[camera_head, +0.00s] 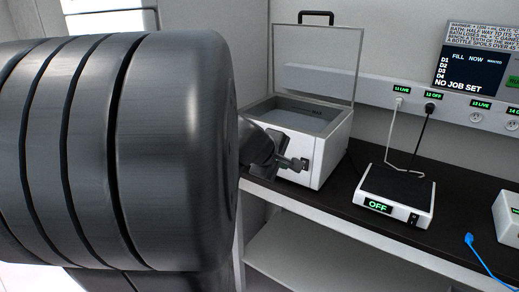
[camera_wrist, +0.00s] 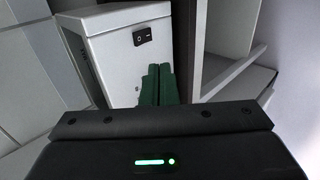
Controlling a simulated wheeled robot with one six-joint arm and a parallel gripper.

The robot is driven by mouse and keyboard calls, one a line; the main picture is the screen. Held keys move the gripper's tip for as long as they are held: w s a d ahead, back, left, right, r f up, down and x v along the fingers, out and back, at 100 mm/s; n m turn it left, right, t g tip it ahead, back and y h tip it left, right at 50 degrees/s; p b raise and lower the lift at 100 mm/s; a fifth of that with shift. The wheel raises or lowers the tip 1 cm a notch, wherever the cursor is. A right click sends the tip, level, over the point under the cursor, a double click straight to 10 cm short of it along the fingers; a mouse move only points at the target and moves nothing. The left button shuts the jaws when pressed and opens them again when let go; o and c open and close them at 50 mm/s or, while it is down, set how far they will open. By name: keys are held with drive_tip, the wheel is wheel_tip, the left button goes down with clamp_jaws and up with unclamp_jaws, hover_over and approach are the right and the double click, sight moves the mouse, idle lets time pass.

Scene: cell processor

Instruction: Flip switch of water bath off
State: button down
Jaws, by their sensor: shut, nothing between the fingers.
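The white water bath (camera_head: 329,147) stands on the dark bench with its clear lid raised. Its black rocker switch (camera_head: 305,163) is on the front face; it also shows in the wrist view (camera_wrist: 142,35). My gripper (camera_head: 296,163) is close in front of that face, just left of the switch in the head view. In the wrist view its dark green fingers (camera_wrist: 159,77) are together and empty, below and slightly right of the switch. I cannot tell whether the fingertips touch the bath. The switch position is too small to read surely.
My large dark arm link fills the left of the head view. Right of the bath is a white device (camera_head: 397,207) reading OFF, with cables up to the wall socket strip (camera_head: 376,93). A wall screen (camera_head: 472,70) reads NO JOB SET. A blue connector (camera_head: 469,239) lies at the right.

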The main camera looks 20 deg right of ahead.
drive_tip(key=w+d+r+x, duration=0.1)
drive_tip(key=r+x, duration=0.1)
drive_tip(key=x, duration=1)
drive_tip(key=shift+w+d, duration=0.35)
drive_tip(key=shift+w, duration=0.05)
drive_tip(key=shift+w+d+y+p, duration=0.2)
drive_tip(key=shift+y+p, duration=0.1)
drive_tip(key=shift+p, duration=0.8)
